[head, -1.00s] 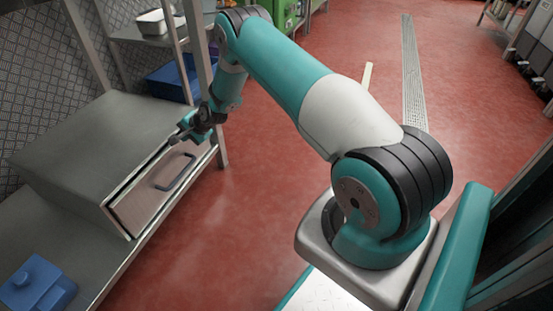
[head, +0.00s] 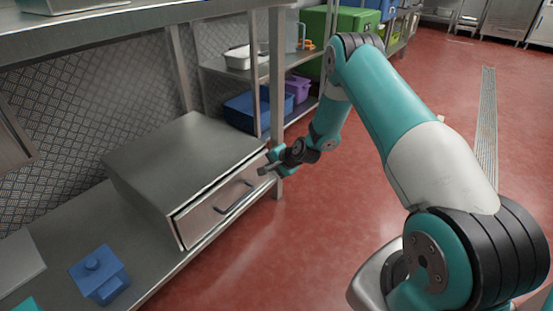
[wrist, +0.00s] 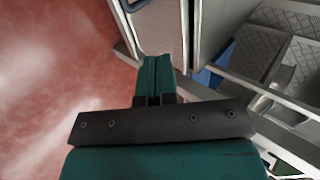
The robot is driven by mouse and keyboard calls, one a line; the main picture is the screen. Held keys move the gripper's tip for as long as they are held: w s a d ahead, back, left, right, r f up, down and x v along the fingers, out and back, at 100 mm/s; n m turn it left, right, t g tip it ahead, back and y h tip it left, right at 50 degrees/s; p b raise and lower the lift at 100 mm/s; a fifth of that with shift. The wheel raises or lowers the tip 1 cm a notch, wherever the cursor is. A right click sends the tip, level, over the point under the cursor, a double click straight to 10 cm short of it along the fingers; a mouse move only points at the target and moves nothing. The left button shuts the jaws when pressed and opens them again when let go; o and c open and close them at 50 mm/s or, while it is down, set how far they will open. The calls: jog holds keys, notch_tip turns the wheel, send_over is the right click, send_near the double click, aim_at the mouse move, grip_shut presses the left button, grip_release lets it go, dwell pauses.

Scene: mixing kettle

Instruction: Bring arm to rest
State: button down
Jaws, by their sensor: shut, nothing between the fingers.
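My gripper (head: 268,164) is at the end of my teal and white arm, in front of the right end of a steel drawer box. Its fingers are together with nothing between them; the wrist view shows the closed teal fingers (wrist: 154,72) too. The drawer front (head: 215,205) with its dark handle (head: 233,197) is to the left of my gripper. The drawer looks shut or nearly so. Whether my fingers touch the box cannot be told.
The steel box (head: 185,150) stands on a metal bench (head: 165,262). A blue lidded container (head: 100,273) is at the bench's front left. Shelves with a blue bin (head: 245,112) and a purple bin (head: 298,90) stand behind my arm. Red floor (head: 310,235) is open in front.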

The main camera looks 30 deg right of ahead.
jog(key=s+a+r+n+g+y, duration=0.1)
jog(key=s+a+r+n, duration=0.2)
jog(key=a+r, duration=0.35)
jog(key=s+a+r+n+g+y, duration=0.1)
jog(key=s+a+r+n+g, duration=0.1)
jog(key=s+a+r+n, duration=0.45)
jog(key=s+a+r+n+g, duration=0.1)
jog(key=a+r, duration=0.3)
jog(key=r, duration=0.5)
jog(key=s+a+r+n+g, duration=0.2)
jog(key=s+r+n, duration=0.2)
jog(key=s, duration=0.5)
jog(key=s+a+r+n+g+h+p, duration=0.1)
jog(key=s+a+r+n, duration=0.2)
jog(key=s, duration=0.7)
jog(key=s+a+r+n+g, duration=0.15)
jog(key=s+r+n, duration=0.3)
jog(key=s, duration=0.45)
notch_tip(320, 180, up, 38)
jog(key=m+p, duration=0.1)
jog(key=p, duration=3.6)
jog(key=shift+w+d+p, duration=0.25)
jog(key=shift+p, duration=0.1)
jog(key=shift+r, duration=0.1)
